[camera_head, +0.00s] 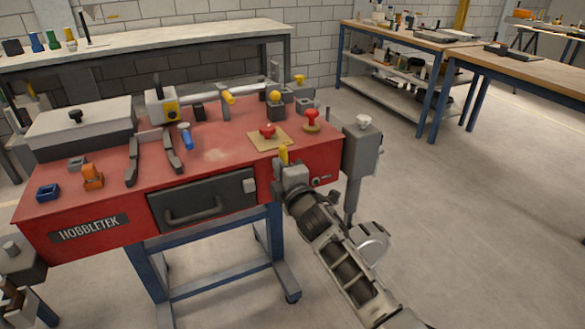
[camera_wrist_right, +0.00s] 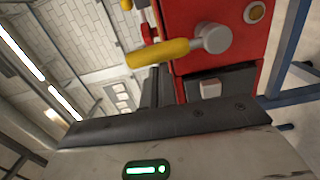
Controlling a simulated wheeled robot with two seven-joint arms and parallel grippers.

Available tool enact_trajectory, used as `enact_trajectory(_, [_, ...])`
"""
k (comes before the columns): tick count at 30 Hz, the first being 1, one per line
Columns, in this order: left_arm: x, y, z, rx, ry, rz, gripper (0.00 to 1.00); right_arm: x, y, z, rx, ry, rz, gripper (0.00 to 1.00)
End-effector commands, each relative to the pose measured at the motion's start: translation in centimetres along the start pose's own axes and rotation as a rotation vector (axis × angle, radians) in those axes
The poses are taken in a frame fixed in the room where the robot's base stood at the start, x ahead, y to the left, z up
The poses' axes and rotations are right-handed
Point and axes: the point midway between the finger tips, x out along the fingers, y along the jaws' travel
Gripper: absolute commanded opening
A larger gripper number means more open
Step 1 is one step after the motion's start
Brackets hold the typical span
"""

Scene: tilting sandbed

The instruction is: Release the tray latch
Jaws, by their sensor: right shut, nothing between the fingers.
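The red sandbed machine (camera_head: 205,150) has a dark tray front (camera_head: 190,203) with a bar handle (camera_head: 195,213). A small pale grey latch block (camera_head: 249,185) sits at the tray front's upper right; it also shows in the right wrist view (camera_wrist_right: 209,88). My right gripper (camera_head: 288,168) is at the machine's front right, right of the latch block and apart from it. It is shut and empty; its dark fingers (camera_wrist_right: 155,86) are partly seen in the wrist view. A yellow-handled lever (camera_wrist_right: 160,52) shows close to these fingers; contact cannot be told.
On the red top are a red mushroom knob (camera_head: 267,130), another red knob (camera_head: 311,117), a blue-handled tool (camera_head: 185,137) and an orange block (camera_head: 92,177). A grey box (camera_head: 361,150) stands off the machine's right side. The floor (camera_head: 460,220) to the right is clear.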

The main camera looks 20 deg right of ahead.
Motion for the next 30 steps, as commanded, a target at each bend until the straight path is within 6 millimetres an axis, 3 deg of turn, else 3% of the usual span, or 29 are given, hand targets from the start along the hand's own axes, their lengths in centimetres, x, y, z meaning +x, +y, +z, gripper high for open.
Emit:
enact_trajectory(19, [-0.1, 0.1, 0.7, 0.000, -0.015, 0.002, 0.00, 0.2, -0.1, -0.6, 0.019, 0.009, -0.003, 0.00])
enact_trajectory(26, [0.3, 0.0, 1.4, -0.007, -0.013, 0.006, 0.00, -0.3, -0.5, -3.9, 0.024, 0.012, -0.002, 0.00])
enact_trajectory(27, [0.4, 0.1, 1.4, -0.009, -0.011, 0.008, 0.00, -0.5, -0.5, -4.8, 0.026, 0.012, -0.002, 0.00])
enact_trajectory(30, [-0.2, 0.2, 0.7, -0.008, -0.014, 0.007, 0.00, -3.2, -0.1, -4.2, 0.018, 0.009, -0.004, 0.00])
